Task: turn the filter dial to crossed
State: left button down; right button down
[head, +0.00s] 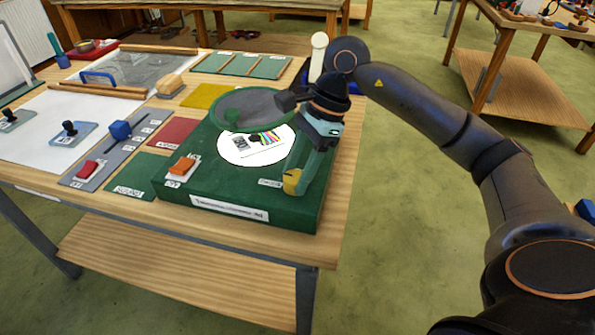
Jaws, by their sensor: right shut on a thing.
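The green box (236,190) with a white label on its front stands at the table's right front corner. A round white plate (240,150) on its top carries small dark and coloured pieces. A grey-green round filter (235,108) is held above the back of the plate. My right gripper (296,180) points down at the box's front right corner. It is shut on a yellow knob, which I take for the filter dial (290,187). The gripper hides part of the dial, and its setting cannot be read. A small white label (269,183) lies beside it. My left gripper is out of view.
An orange rocker switch (182,166) sits at the box's front left. Coloured mats, a grey strip with a blue knob (120,130) and a red block (87,170), and stamp-like tools lie to the left. A white-topped post (318,55) stands behind.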

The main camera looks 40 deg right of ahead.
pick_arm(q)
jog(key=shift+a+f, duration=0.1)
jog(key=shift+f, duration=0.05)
pick_arm(e)
jog(key=shift+n, duration=0.3)
jog(key=shift+c, duration=1.5)
grip_release()
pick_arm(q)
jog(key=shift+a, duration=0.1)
pick_arm(e)
jog(key=shift+r, duration=0.1)
pick_arm(q)
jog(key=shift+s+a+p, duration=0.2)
jog(key=shift+p, duration=0.2)
pick_arm(e)
jog(key=v, duration=1.2)
jog(key=shift+w+r, duration=0.15)
jog(key=shift+r, duration=0.05)
